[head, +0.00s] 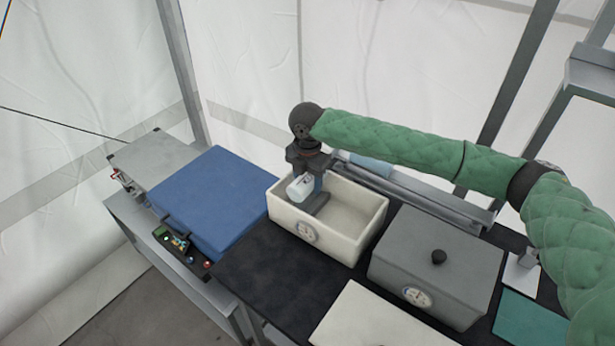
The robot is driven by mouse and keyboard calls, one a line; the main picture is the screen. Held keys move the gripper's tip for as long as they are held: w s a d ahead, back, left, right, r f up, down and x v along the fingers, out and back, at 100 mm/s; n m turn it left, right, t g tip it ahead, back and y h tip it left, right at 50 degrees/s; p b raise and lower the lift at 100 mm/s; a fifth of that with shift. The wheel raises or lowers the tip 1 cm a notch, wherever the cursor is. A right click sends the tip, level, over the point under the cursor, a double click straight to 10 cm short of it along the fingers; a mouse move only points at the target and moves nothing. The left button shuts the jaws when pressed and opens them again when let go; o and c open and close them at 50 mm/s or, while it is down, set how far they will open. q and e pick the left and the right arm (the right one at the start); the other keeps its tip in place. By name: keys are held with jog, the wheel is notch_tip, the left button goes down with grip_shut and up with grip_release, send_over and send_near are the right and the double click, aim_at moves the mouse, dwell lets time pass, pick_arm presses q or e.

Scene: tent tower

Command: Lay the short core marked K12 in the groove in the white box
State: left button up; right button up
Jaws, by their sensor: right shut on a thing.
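The white box (360,239) stands open on the black-topped table, with a round dial on its front wall. My right gripper (309,193) points down over the left part of this box. It is shut on a short whitish core (299,188), held at or just above the box's left side. Any K12 mark on the core is too small to read. The groove inside the box cannot be made out; the gripper hides part of the interior. My left gripper is not in view.
A grey lidded box (450,251) with a black knob stands to the right. A white panel (370,318) lies in front. A blue case (213,200) sits to the left, beside a small tray of parts (177,242). A teal mat (530,322) lies at the right.

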jog(key=shift+f, duration=0.95)
jog(key=shift+f+b, duration=0.35)
jog(key=shift+f, duration=1.5)
jog(key=shift+f+b, duration=0.4)
jog(key=shift+f, duration=0.25)
jog(key=o, duration=1.1)
jog(key=shift+o, duration=0.7)
jog(key=shift+r, duration=0.25)
jog(key=shift+r+b, duration=0.35)
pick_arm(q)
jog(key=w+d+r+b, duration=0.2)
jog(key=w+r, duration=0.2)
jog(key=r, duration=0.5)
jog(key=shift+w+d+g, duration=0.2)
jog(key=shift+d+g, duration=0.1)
pick_arm(e)
jog(key=shift+r, duration=3.3)
